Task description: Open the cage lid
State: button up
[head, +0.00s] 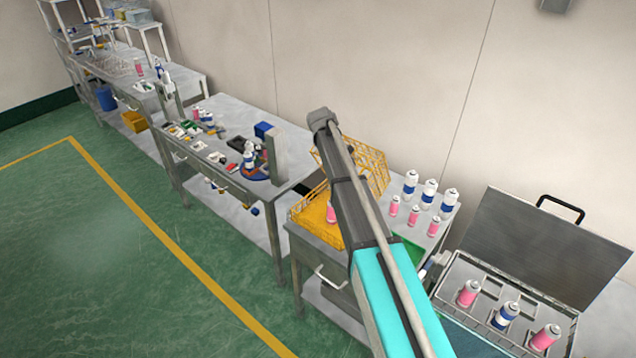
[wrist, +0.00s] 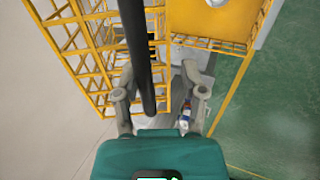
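The yellow wire cage (head: 312,213) stands on a metal table in the middle of the head view. Its wire lid (head: 374,168) is raised and tilted up at the back; my arm hides part of both. A pink can (head: 331,213) is inside the cage. In the wrist view the lid's wire grid (wrist: 82,50) fills the left and the cage's yellow floor (wrist: 200,22) is at the top. My gripper (wrist: 158,78) has its fingers spread apart, with lid wires near the left finger; contact cannot be told. A dark rod crosses between the fingers. The head view does not clearly show the gripper.
Several blue-white and pink cans (head: 428,194) stand right of the cage. A metal box with its lid up (head: 540,245) holds more cans at the right. A cluttered bench (head: 225,112) is to the left. The green floor (head: 110,230) at left is clear.

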jog(key=s+a+f+t+h+b, duration=0.2)
jog(key=s+a+f+b, duration=0.3)
jog(key=b, duration=0.3)
jog(key=shift+s+a+f+t, duration=0.15)
jog(key=shift+s+f+t, duration=0.15)
jog(key=shift+s+f, duration=0.25)
jog(key=shift+r, duration=0.1)
jog(key=p+v, duration=1.1)
jog(key=v, duration=0.4)
jog(key=shift+s+a, duration=0.4)
jog(key=shift+a, duration=0.1)
dwell(1.6)
dwell(0.7)
